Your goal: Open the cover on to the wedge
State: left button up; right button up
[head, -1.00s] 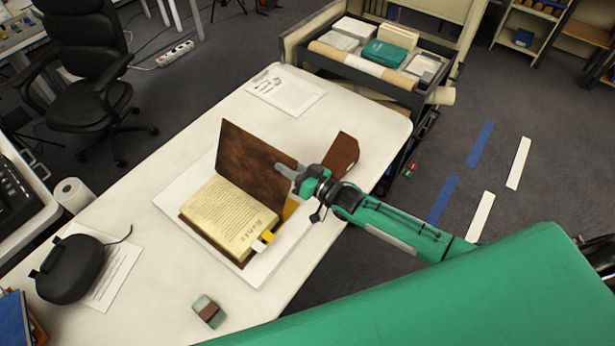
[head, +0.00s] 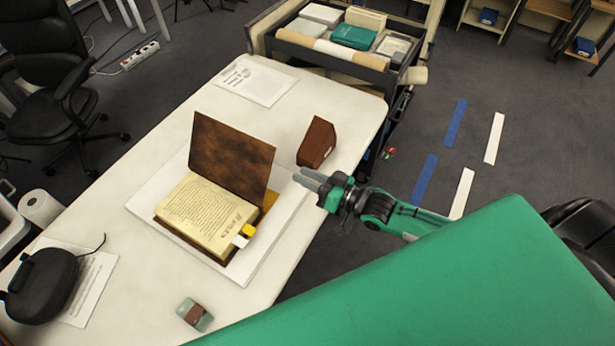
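The old book (head: 210,213) lies on a white board (head: 262,262) on the table, its text page showing. Its brown cover (head: 230,160) stands raised, roughly upright, along the page's far right side. The reddish-brown wedge (head: 316,142) stands on the table to the right of the cover, apart from it. My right gripper (head: 299,175) is to the right of the cover and below the wedge in the picture, touching neither as far as I can see. Its two grey fingers show a small gap with nothing between them. My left gripper is not in view.
Yellow and white tabs (head: 243,236) stick out at the book's lower right edge. A small greenish-brown block (head: 194,314) lies near the table's (head: 150,278) front edge. A black case (head: 42,286) and papers lie at left. A loaded cart (head: 385,78) stands behind the table.

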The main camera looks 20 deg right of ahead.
dwell(0.5)
jog(key=s+a+f+g+h, duration=0.3)
jog(key=s+a+h, duration=0.1)
jog(key=s, duration=0.2)
jog(key=s+d+g+h, duration=0.3)
jog(key=s+g, duration=0.1)
jog(key=s, duration=0.4)
jog(key=s+d+g+h, duration=0.3)
jog(key=s+d+g, duration=0.1)
jog(key=s, duration=0.5)
notch_tip(320, 180, down, 31)
jog(key=g, duration=0.1)
jog(key=s+d+f+g, duration=0.1)
jog(key=s+d+f, duration=0.2)
jog(key=s+f, duration=1.6)
jog(key=shift+s+f+g+h, duration=0.15)
jog(key=shift+f+g+h, duration=0.15)
jog(key=shift+f, duration=0.25)
